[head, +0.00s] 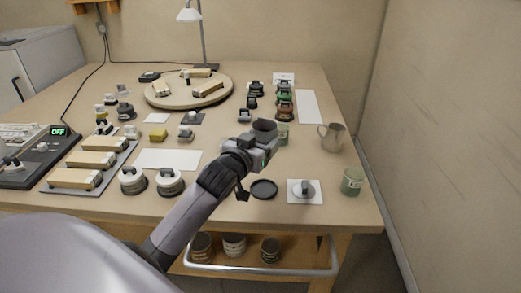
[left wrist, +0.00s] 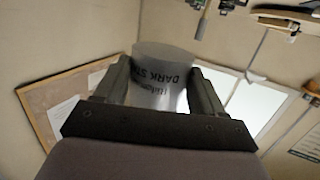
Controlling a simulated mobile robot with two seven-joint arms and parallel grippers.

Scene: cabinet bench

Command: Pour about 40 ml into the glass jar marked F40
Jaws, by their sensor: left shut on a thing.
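My left gripper (head: 262,147) is over the middle right of the bench, shut on a dark grey cup (head: 265,127). In the left wrist view the cup (left wrist: 165,65) sits between both fingers and bears printed dark letters, partly readable as "DARK ST". Its contents are hidden. A green-tinted glass jar (head: 284,134) stands just right of the gripper, partly hidden behind it. Another green glass jar (head: 352,182) stands at the front right. No F40 mark is readable on either. My right gripper is not in view.
A grey pitcher (head: 333,138) stands at the right. A black round dish (head: 264,189) and a white square with a grey knobbed piece (head: 304,190) lie in front. Several knobbed weights and a round wooden board (head: 189,101) stand farther back. A wall bounds the right.

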